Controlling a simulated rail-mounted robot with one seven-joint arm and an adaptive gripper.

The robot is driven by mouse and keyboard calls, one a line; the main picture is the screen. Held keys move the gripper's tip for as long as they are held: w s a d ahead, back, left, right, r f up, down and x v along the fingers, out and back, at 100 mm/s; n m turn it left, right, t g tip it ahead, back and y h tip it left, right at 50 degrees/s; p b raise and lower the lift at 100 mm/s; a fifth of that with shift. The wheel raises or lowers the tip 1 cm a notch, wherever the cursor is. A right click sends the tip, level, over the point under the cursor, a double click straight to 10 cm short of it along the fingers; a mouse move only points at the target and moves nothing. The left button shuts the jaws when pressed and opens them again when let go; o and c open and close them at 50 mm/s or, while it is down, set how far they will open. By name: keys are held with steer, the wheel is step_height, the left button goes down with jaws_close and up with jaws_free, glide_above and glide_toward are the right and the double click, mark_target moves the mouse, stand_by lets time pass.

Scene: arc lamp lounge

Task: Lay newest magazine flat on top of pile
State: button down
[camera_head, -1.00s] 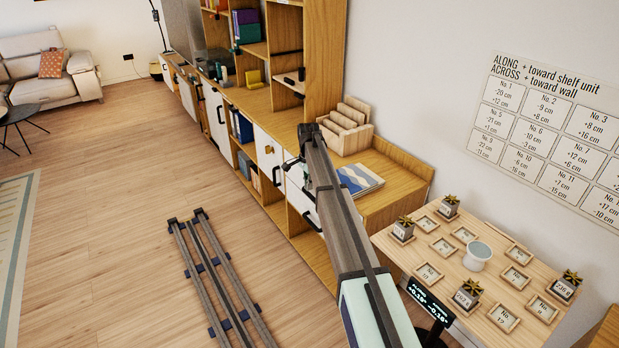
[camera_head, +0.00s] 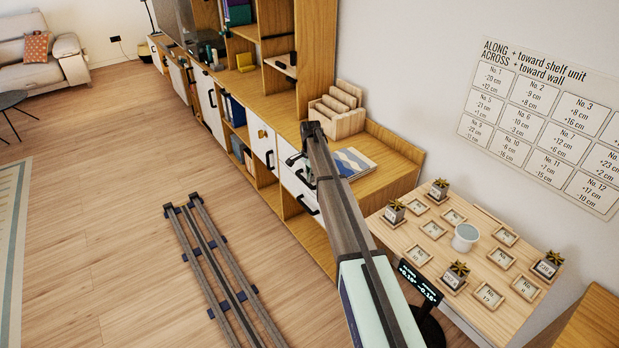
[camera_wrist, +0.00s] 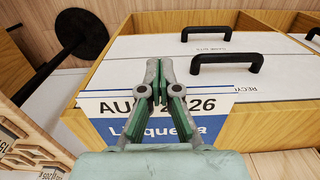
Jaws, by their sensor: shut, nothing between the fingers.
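A magazine with a blue, white and tan cover (camera_head: 355,162) lies flat on the low wooden cabinet top, partly behind my arm. In the wrist view a printed cover (camera_wrist: 205,106) reads "AUG 2026" above a blue band of large lettering. In the head view my gripper is mostly hidden by my arm.
White drawer fronts with black handles (camera_wrist: 225,62) face the floor side; one label begins "RECYC". A wooden sorter (camera_head: 337,112) stands behind the magazine. A small table (camera_head: 480,225) with plaques, small potted plants and a cup is at right. A display stand's black base (camera_wrist: 80,38) stands nearby.

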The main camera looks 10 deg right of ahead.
steer(key=shift+w+d+b, duration=0.25)
steer(key=shift+w+d, duration=0.05)
steer(key=shift+d, duration=0.3)
steer(key=shift+w+d+b, duration=0.25)
steer(key=shift+d, duration=0.3)
steer(key=shift+s+a, duration=0.1)
steer(key=shift+a, duration=0.05)
